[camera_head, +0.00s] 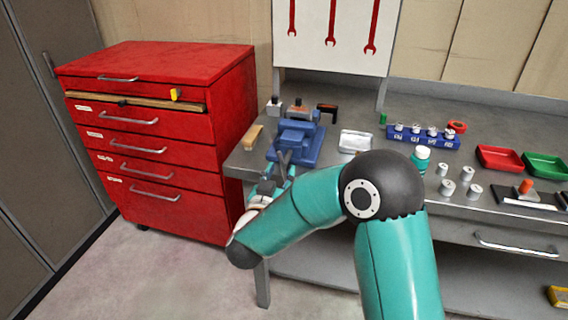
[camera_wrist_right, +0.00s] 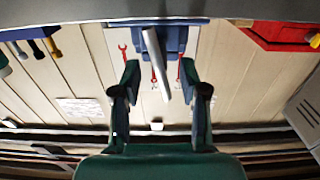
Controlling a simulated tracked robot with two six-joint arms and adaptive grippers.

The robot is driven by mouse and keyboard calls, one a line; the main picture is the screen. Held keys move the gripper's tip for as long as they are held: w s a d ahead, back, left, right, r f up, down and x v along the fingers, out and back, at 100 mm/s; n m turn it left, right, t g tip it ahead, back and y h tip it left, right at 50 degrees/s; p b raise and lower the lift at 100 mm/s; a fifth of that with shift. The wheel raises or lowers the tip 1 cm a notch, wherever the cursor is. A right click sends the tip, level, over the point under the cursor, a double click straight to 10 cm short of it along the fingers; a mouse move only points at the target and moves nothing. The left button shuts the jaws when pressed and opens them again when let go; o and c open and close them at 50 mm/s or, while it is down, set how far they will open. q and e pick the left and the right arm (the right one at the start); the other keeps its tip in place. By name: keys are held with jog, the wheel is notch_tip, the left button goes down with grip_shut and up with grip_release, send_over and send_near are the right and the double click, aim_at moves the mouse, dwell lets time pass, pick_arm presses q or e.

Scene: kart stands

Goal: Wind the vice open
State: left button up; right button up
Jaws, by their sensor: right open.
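The blue vice (camera_head: 298,142) is mounted at the left end of the grey workbench. Its lower front is partly hidden behind my right gripper (camera_head: 277,172), which is at the front of the vice. In the right wrist view the vice's blue body (camera_wrist_right: 175,38) is at the top centre. A pale grey handle bar (camera_wrist_right: 156,62) slants down from it between the two fingers of my right gripper (camera_wrist_right: 160,76). The fingers are open, with a gap on both sides of the bar. How far the vice jaws are apart cannot be told. My left gripper is out of view.
A red drawer cabinet (camera_head: 160,135) stands left of the bench. On the bench are a wooden-backed brush (camera_head: 252,137), a silver tray (camera_head: 355,142), a blue socket rack (camera_head: 425,140), a red tray (camera_head: 499,158) and several metal cylinders. My right arm crosses the bench front.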

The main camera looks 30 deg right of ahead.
aim_at(282, 169)
jog(key=shift+x, duration=1.65)
grip_shut()
jog(key=shift+d, duration=0.1)
